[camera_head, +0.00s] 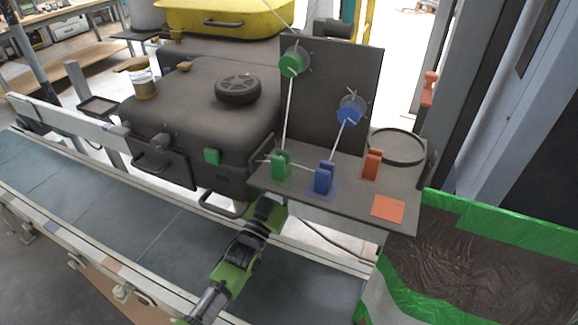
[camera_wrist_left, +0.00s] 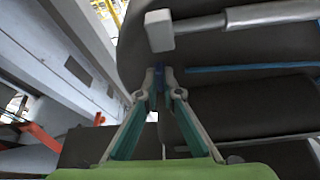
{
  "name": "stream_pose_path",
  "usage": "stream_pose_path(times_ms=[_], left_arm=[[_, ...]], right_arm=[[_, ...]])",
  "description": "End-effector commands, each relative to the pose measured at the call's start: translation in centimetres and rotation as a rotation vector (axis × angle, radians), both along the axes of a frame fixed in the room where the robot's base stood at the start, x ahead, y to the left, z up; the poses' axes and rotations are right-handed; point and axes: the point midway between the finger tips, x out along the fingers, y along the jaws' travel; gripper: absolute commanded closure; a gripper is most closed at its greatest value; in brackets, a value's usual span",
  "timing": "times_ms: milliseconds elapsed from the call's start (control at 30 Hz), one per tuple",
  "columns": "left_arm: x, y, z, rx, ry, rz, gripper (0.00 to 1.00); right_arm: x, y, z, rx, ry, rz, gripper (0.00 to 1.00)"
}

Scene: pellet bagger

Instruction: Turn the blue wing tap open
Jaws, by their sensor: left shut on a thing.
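My left gripper (camera_head: 265,212) reaches up from below to the front edge of the grey shelf, its tips hidden from the head view. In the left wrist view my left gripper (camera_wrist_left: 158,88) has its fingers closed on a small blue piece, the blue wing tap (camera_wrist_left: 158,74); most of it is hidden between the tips. On the shelf stand a green twin-plate piece (camera_head: 281,165), a blue one (camera_head: 323,179) and an orange one (camera_head: 371,164). I cannot tell how far the tap is turned. My right gripper is not in view.
An upright dark panel (camera_head: 335,75) carries a green knob (camera_head: 291,65) and a blue knob (camera_head: 349,112) with pale rods. A dark machine housing (camera_head: 200,100) stands left of the shelf. A green-rimmed bin (camera_head: 500,217) is at right. A conveyor (camera_head: 130,225) runs along the front.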

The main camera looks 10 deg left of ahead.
Motion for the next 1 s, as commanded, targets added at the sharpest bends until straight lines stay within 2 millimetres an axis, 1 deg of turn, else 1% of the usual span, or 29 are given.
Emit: stream_pose_path(times_ms=[33, 300, 833, 900, 933, 1000], left_arm=[[0.07, -0.06, 0.32, -0.029, 0.0, 0.001, 1.0], [0.1, -0.03, 0.41, -0.119, 0.017, 0.001, 1.0], [0.1, 0.0, 0.51, -0.141, 0.019, 0.001, 1.0], [0.1, 0.0, 0.52, -0.142, 0.018, 0.0, 0.81], [0.09, -0.01, 0.51, -0.142, 0.018, 0.0, 0.77], [0.08, -0.03, 0.45, -0.14, 0.02, 0.0, 0.77]], right_arm=[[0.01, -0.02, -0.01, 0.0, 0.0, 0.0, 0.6], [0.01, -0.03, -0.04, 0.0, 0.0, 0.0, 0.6], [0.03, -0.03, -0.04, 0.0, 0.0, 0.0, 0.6], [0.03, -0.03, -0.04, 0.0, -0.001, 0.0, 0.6], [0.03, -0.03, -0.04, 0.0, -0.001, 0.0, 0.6], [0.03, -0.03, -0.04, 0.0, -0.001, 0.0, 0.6]])
